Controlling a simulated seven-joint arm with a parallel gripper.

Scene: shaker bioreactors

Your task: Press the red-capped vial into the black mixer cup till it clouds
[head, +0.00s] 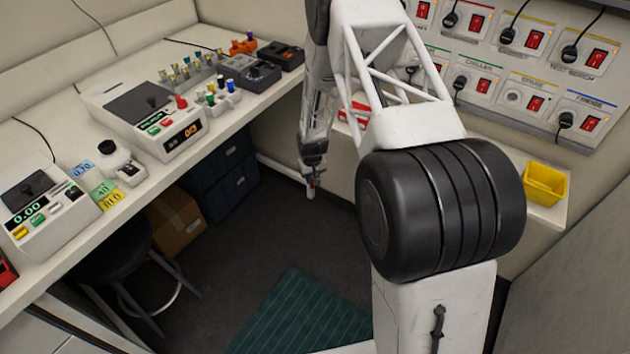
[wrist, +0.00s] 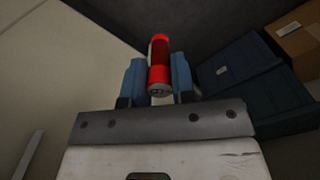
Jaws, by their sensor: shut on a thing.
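My gripper (wrist: 160,82) is shut on a red vial (wrist: 158,62), a small cylinder with a pale end facing the wrist camera, gripped between two blue fingers. In the head view my gripper (head: 312,184) hangs low over the floor, apart from and to the right of the left bench, with a small red-orange spot at its tip.
A rack of several vials (head: 190,75) and a small white rack (head: 217,98) stand near the mixer. A shaker with a display (head: 150,112) is nearer. A stool (head: 120,262) and cardboard box (head: 174,222) sit below. A yellow bin (head: 544,184) is at right.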

